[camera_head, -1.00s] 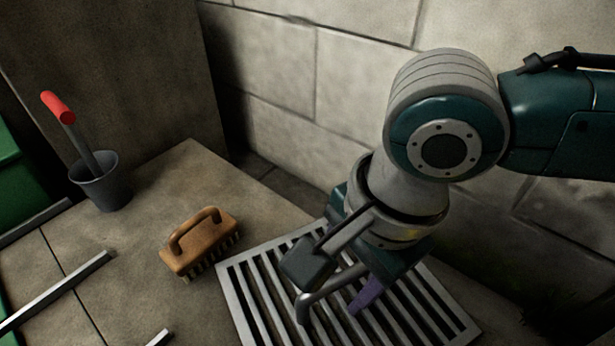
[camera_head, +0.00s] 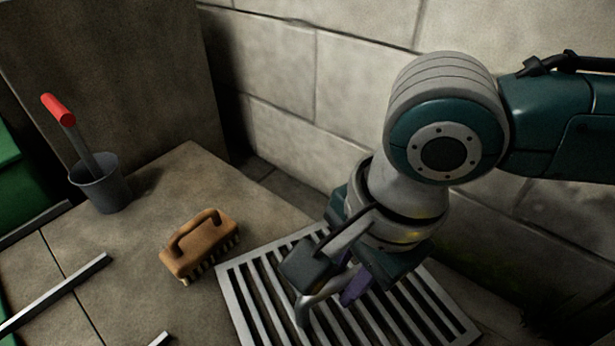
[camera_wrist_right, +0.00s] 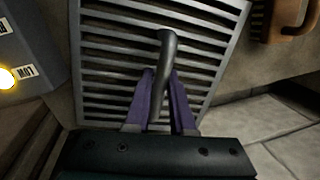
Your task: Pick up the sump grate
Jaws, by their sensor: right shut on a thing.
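The sump grate (camera_head: 245,312) is a grey slatted metal panel with a bent bar handle (camera_head: 308,305) standing up from it. It lies at the bottom centre of the head view, on or in the stone floor; its lower edge is cut off. My right gripper (camera_head: 345,288) is over the grate with its purple fingers shut on the handle. In the right wrist view the fingers (camera_wrist_right: 162,98) close on both sides of the handle (camera_wrist_right: 165,60), with the grate slats (camera_wrist_right: 110,68) behind. My left gripper is not in view.
A wooden brush (camera_head: 200,245) lies just left of the grate. A grey bucket (camera_head: 101,184) with a red-handled tool (camera_head: 62,112) stands farther left. Metal bars (camera_head: 60,290) lie at lower left. A block wall (camera_head: 350,75) rises behind. A box with a lit lamp (camera_wrist_right: 15,72) shows in the wrist view.

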